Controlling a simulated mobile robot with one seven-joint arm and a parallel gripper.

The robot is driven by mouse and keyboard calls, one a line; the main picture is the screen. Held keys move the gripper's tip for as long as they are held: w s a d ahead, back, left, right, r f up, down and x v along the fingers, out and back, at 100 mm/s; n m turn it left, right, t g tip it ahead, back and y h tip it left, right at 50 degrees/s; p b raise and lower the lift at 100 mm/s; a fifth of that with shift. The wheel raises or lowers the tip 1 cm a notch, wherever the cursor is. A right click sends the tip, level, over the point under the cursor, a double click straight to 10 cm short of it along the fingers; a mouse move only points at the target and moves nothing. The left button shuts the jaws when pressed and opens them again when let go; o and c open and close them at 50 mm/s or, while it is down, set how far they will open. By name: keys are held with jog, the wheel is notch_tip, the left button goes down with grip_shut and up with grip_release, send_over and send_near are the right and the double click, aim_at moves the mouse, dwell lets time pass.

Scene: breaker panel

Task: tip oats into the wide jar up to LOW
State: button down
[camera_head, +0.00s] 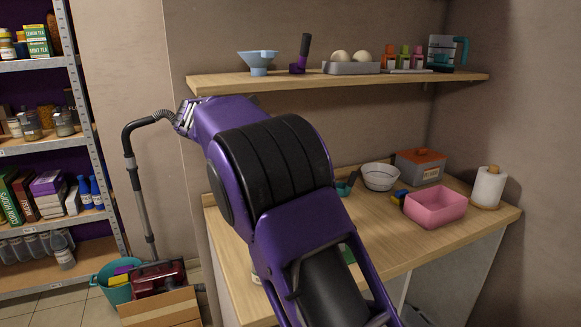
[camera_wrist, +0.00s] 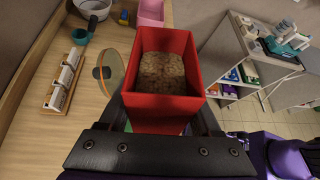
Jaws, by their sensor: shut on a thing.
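A red open-topped box (camera_wrist: 160,107) fills the middle of the wrist view, with brown flaky oats (camera_wrist: 162,72) inside it. My gripper (camera_wrist: 163,120) is shut on the box, one dark finger on each side. A round clear glass thing (camera_wrist: 108,73) with a pale rim stands on the counter just left of the box; it may be the wide jar, seen from above. No LOW mark can be made out on it. In the head view my arm hides the gripper, the box and the glass thing.
The wooden counter (camera_head: 462,232) holds a pink bin (camera_head: 436,207), a white bowl (camera_head: 380,177), a grey box with an orange lid (camera_head: 420,165) and a paper roll (camera_head: 488,187). A wooden rack (camera_wrist: 66,82) stands left of the glass. A shelf (camera_head: 300,82) hangs above.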

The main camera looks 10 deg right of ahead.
jog(key=shift+d+f+n+t+y+b, duration=0.15)
jog(key=shift+n+t+y+b, duration=0.25)
jog(key=shift+t+b, duration=0.3)
jog(key=shift+d+f+n+t+y+b, duration=0.15)
jog(key=shift+n+t+y+b, duration=0.25)
jog(key=shift+b, duration=0.35)
jog(key=shift+d+n+t+y+b, duration=0.1)
jog(key=shift+n+t+y+b, duration=0.35)
jog(key=shift+t, duration=0.45)
jog(key=n+t+y, duration=0.1)
jog(key=f+n+t+y, duration=0.1)
jog(key=n+t+y, duration=0.1)
jog(key=d+n+t+y, duration=0.1)
jog(key=y, duration=0.1)
jog(key=shift+f+y, duration=0.2)
jog(key=shift+y, duration=0.05)
jog(key=shift+f+n+t+y+p, duration=0.15)
jog(key=shift+n+t+y+p, duration=0.55)
jog(key=shift+n+y+p, duration=0.55)
jog(key=shift+d+y, duration=0.1)
jog(key=shift+y, duration=0.25)
jog(key=shift+w+d+f+n+t+y+p, duration=0.15)
jog(key=shift+n+y+p, duration=0.3)
jog(key=shift+y+p, duration=0.6)
jog(key=shift+d+f+n+t+y+p, duration=0.15)
jog(key=shift+n+y+p, duration=0.4)
jog(key=shift+p, duration=0.85)
